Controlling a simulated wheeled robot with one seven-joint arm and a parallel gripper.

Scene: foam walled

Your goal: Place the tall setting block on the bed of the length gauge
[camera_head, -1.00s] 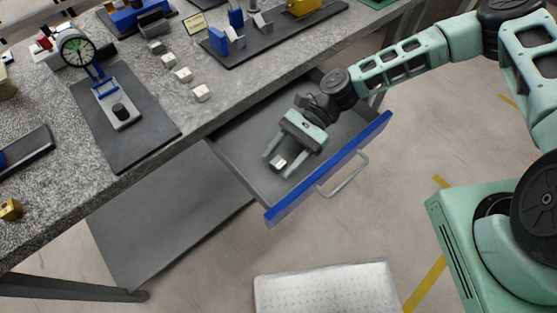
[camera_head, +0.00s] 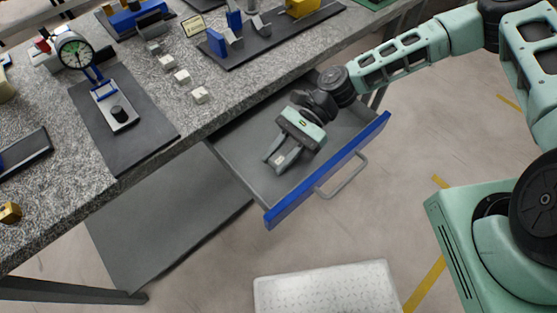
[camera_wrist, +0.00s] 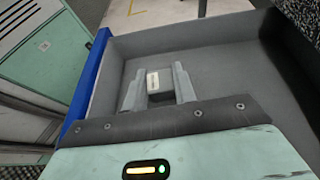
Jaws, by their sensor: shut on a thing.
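My gripper (camera_head: 283,160) is down inside the open drawer, with its two fingers closed on a small pale setting block. In the wrist view the block (camera_wrist: 153,82) sits between the fingertips with a light, marked face showing. The fingers cover its sides, and I cannot tell its full height. The length gauge (camera_head: 77,52) stands on the bench at the upper left, with a round dial and a blue bracket. Its grey bed (camera_head: 127,122) extends below the dial and bears a black round piece.
The drawer (camera_head: 240,160) is pulled out under the bench and has a blue front (camera_head: 330,171) and walls around my gripper. Several small pale blocks (camera_head: 200,95) stand in a row on the bench. A dark mat (camera_head: 150,147) lies under the gauge.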

